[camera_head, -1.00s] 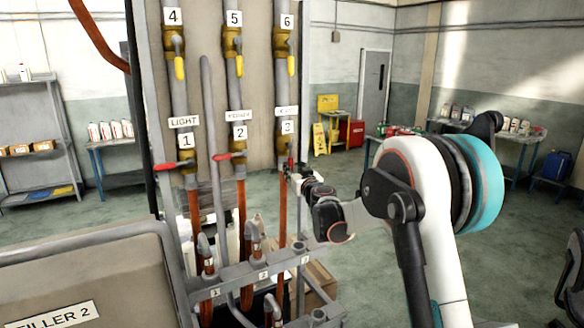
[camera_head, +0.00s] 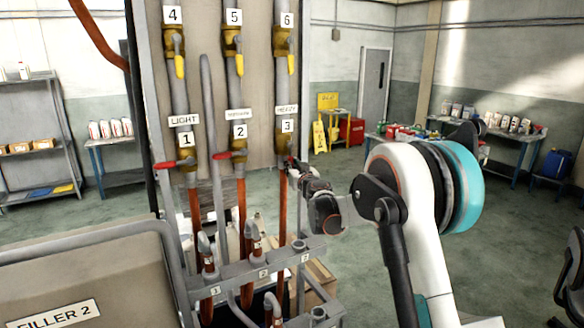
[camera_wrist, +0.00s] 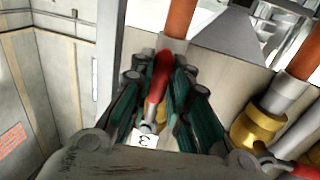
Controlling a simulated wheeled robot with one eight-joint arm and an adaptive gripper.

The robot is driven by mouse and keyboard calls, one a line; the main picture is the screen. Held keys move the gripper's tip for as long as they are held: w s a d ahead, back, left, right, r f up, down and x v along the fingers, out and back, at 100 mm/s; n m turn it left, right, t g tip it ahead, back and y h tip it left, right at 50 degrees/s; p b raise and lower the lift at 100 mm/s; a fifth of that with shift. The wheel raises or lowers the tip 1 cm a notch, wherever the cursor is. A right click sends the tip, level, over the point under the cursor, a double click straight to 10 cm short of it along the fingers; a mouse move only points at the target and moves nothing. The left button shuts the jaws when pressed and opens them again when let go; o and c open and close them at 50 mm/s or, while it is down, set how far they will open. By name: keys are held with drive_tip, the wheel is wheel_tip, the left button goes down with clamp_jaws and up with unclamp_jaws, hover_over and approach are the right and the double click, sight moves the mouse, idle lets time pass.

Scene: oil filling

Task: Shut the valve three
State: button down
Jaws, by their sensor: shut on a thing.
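Valve three (camera_head: 283,140) is a brass valve on the right pipe, below the label 3 (camera_head: 287,126). Its red handle (camera_wrist: 157,80) lies between the dark green fingers of my gripper (camera_wrist: 160,84) in the wrist view. My gripper (camera_head: 294,168) is shut on this handle. In the wrist view the handle runs roughly along the pipe, with a slight tilt. In the head view only a small bit of red shows at the fingertips, so its angle is hard to tell there. The label 3 (camera_wrist: 143,140) appears upside down in the wrist view.
Valve one (camera_head: 187,165) and valve two (camera_head: 237,155) stand to the left, their red handles pointing left. Valves four, five and six above have yellow handles hanging down. A grey manifold (camera_head: 250,270) crosses below. Open floor lies to the right.

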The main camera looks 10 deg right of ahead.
drive_tip(key=shift+a, duration=0.1)
drive_tip(key=shift+s+a+r+m+g+b, duration=0.1)
drive_tip(key=shift+s+a+m+g+b, duration=0.1)
drive_tip(key=shift+a+m+b, duration=0.45)
drive_tip(key=shift+s+a+r+m+g, duration=0.1)
drive_tip(key=shift+s+a+m+g, duration=0.2)
drive_tip(key=shift+m, duration=0.75)
drive_tip(key=a+r+m+g+y, duration=0.1)
drive_tip(key=a+r+m, duration=0.1)
drive_tip(key=m, duration=0.4)
drive_tip(key=s+a+r+m+y, duration=0.1)
drive_tip(key=a+r+m, duration=0.1)
drive_tip(key=r+m, duration=0.3)
drive_tip(key=shift+a+r+m+g+y, duration=0.2)
drive_tip(key=shift+a+m+g+y, duration=0.15)
drive_tip(key=shift+m, duration=0.45)
drive_tip(key=shift+s, duration=0.1)
drive_tip(key=c, duration=1.5)
unclamp_jaws()
drive_tip(key=shift+s+d, duration=0.1)
